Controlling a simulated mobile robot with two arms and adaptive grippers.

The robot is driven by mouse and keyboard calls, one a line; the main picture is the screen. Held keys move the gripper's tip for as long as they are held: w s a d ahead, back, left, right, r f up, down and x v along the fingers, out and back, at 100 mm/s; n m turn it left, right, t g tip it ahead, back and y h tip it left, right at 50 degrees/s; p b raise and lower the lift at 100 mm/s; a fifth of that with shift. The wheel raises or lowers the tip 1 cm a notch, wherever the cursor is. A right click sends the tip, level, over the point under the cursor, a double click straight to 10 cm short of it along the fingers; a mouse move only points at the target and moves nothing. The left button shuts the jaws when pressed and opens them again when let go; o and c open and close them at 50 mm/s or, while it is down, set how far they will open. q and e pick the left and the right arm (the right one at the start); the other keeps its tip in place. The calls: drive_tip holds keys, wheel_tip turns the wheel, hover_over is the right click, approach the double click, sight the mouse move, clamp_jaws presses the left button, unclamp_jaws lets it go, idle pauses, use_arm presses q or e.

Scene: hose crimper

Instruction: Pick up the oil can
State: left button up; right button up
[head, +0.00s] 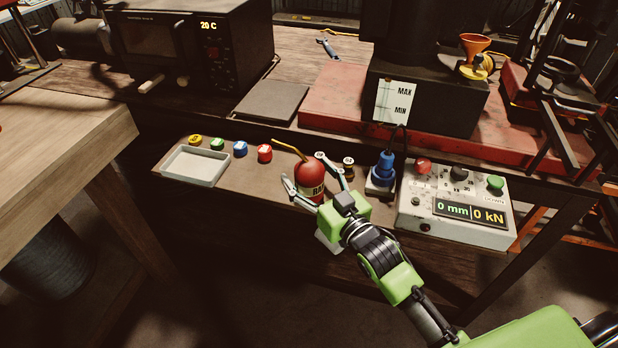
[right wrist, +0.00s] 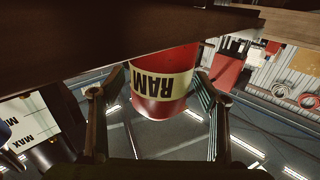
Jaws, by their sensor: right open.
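The oil can (head: 309,181) is a small red can with a cream "RAM" label and a thin brass spout pointing up and left. It stands upright on the narrow wooden shelf in the head view. My right gripper (head: 304,176) is open, with one finger on each side of the can. In the right wrist view the can (right wrist: 163,90) appears upside down between the two open fingers (right wrist: 160,115), with gaps visible on both sides. My left gripper is in neither view.
Close right of the can are a small dark bottle (head: 348,168), a blue plug (head: 384,168) and a control box (head: 455,212) with buttons. Several coloured caps (head: 240,149) and a white tray (head: 195,167) lie to the left. A wooden table (head: 60,150) stands further left.

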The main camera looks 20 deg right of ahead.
drive_tip(key=c, duration=1.6)
drive_tip(key=shift+r, duration=0.1)
drive_tip(key=shift+c, duration=0.2)
drive_tip(key=shift+r, duration=0.1)
